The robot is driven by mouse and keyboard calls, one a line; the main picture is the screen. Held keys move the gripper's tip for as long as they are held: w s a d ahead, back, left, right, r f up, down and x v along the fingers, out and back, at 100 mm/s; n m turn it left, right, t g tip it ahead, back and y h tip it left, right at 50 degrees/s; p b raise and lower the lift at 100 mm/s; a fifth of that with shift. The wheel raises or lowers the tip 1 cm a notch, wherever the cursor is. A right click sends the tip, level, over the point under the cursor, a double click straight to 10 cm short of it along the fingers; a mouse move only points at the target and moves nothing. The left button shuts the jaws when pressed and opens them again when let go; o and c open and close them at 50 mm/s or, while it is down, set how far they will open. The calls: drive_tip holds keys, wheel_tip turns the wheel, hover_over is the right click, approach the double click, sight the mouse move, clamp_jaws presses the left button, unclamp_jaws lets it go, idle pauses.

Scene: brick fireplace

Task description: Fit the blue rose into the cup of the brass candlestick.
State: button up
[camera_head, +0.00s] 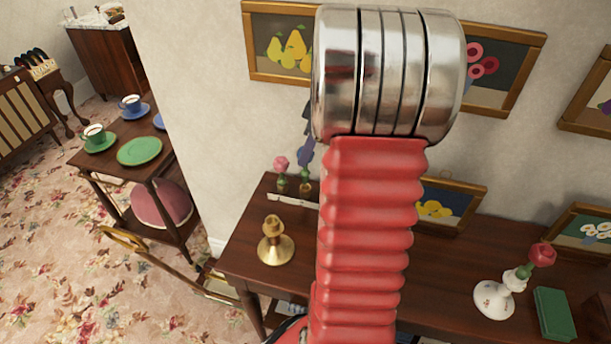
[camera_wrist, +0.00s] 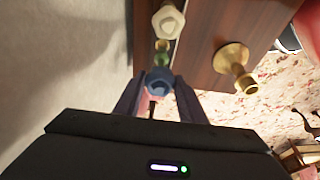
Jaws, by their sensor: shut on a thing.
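The blue rose (camera_head: 305,154) is at the back left of the dark desk, its bloom level with a pink rose (camera_head: 281,163) beside it. My gripper (camera_wrist: 158,76) is shut on the blue rose, whose bloom (camera_wrist: 158,82) shows between the fingers in the wrist view. The rose's lower end is near a low white holder (camera_head: 292,199); I cannot tell if it is clear of it. The brass candlestick (camera_head: 275,243) stands upright at the desk's left front, its cup empty as far as I see. It also shows in the wrist view (camera_wrist: 236,68), right of my gripper.
A white candlestick (camera_head: 493,298) with a red rose (camera_head: 542,254) and a green book (camera_head: 554,313) are at the right. Framed pictures (camera_head: 450,205) lean at the wall. A pale faceted thing (camera_wrist: 168,21) is just beyond the blue rose. Desk around the brass candlestick is clear.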

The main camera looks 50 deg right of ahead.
drive_tip(key=s+a+r+n, duration=0.2)
drive_tip(key=s+a+r, duration=0.5)
drive_tip(key=a+r, duration=0.4)
wheel_tip(320, 180, up, 2)
drive_tip(key=shift+s+a+r, duration=0.15)
drive_tip(key=shift+a+r, duration=0.1)
drive_tip(key=shift+a, duration=0.05)
drive_tip(key=shift+d, duration=0.1)
